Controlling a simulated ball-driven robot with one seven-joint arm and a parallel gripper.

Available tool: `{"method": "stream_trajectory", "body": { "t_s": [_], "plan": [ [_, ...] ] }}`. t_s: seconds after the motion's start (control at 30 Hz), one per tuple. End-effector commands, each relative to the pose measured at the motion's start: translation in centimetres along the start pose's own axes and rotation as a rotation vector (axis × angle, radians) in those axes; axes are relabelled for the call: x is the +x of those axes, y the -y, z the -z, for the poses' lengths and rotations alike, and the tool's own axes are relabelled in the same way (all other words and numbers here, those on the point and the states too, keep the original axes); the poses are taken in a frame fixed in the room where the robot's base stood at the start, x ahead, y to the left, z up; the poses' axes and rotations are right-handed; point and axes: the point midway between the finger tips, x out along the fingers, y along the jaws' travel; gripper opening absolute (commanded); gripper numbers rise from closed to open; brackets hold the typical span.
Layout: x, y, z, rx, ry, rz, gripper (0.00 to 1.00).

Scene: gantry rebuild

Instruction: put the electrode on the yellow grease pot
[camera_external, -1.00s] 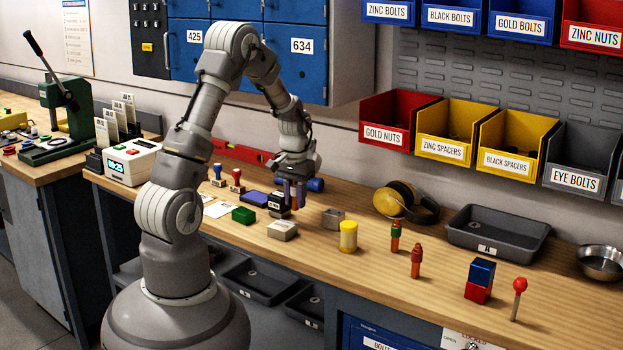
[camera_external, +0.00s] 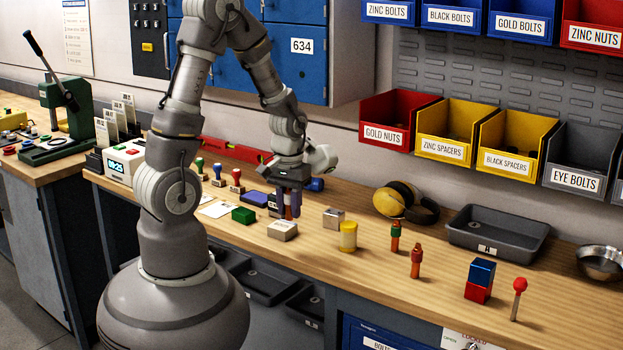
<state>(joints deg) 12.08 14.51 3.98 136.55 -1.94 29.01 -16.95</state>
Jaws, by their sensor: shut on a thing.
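The yellow grease pot (camera_external: 348,237) stands upright on the wooden bench, right of my gripper, with free wood around it. My gripper (camera_external: 287,207) points down over the bench, left of the pot and apart from it. Its jaws are shut on a slim copper-coloured piece, the electrode (camera_external: 289,212), mostly hidden between the fingers. I cannot tell whether its lower end touches the bench.
A black-and-white stamp block (camera_external: 274,204), a grey box (camera_external: 333,217), a pale block (camera_external: 283,230) and a green block (camera_external: 243,215) are close by. Ear defenders (camera_external: 400,200) lie behind.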

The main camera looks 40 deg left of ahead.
Motion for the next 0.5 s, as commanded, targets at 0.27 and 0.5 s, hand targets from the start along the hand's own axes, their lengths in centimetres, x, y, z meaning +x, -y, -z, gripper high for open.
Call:
{"method": "stream_trajectory", "body": {
  "t_s": [0.27, 0.5],
  "plan": [
    [-3.6, -4.6, -5.4, -0.038, 0.0, 0.0, 0.0],
    [-2.7, -7.8, -0.4, -0.046, 0.0, 0.001, 0.0]
  ]
}}
